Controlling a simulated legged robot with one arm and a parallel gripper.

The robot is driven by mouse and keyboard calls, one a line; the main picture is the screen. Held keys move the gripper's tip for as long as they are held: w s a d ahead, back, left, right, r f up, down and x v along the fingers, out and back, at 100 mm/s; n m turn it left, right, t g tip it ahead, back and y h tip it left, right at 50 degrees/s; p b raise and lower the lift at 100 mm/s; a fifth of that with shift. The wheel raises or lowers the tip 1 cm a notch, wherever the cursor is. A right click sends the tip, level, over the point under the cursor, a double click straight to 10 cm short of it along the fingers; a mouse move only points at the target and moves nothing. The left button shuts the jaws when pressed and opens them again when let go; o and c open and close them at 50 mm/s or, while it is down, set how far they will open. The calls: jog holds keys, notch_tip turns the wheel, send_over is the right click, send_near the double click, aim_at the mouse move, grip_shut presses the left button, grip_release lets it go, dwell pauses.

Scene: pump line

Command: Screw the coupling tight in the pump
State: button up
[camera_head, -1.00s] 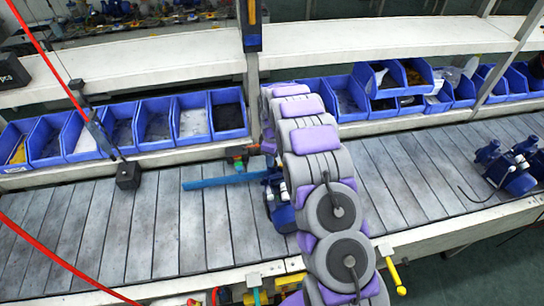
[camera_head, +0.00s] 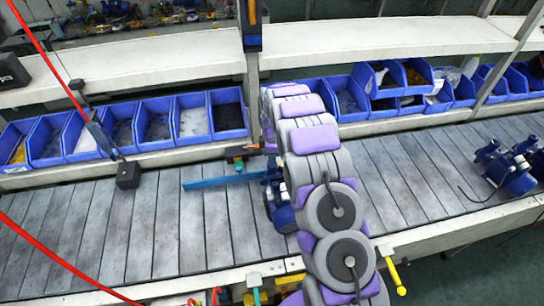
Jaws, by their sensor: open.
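A dark blue pump (camera_head: 280,212) stands on the slatted line, partly hidden behind my grey and purple arm. A long light-blue bar (camera_head: 218,181) reaches out to the left from beside the pump. A small orange and green part (camera_head: 240,158) shows just above the bar, left of my arm. I cannot pick out the coupling for certain. My arm rises from the lower right across the pump. My gripper is hidden behind the arm links, so its place at the pump cannot be seen.
Blue bins (camera_head: 228,118) line the back of the slatted table (camera_head: 120,230), with more bins (camera_head: 343,100) to the right. Another blue pump (camera_head: 508,170) stands at the far right. A black hanging block (camera_head: 128,174) and red cables are at left.

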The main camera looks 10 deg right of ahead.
jog(key=n, duration=0.3)
jog(key=shift+n, duration=0.3)
jog(key=shift+n, duration=1.5)
jog(key=n, duration=0.3)
grip_shut()
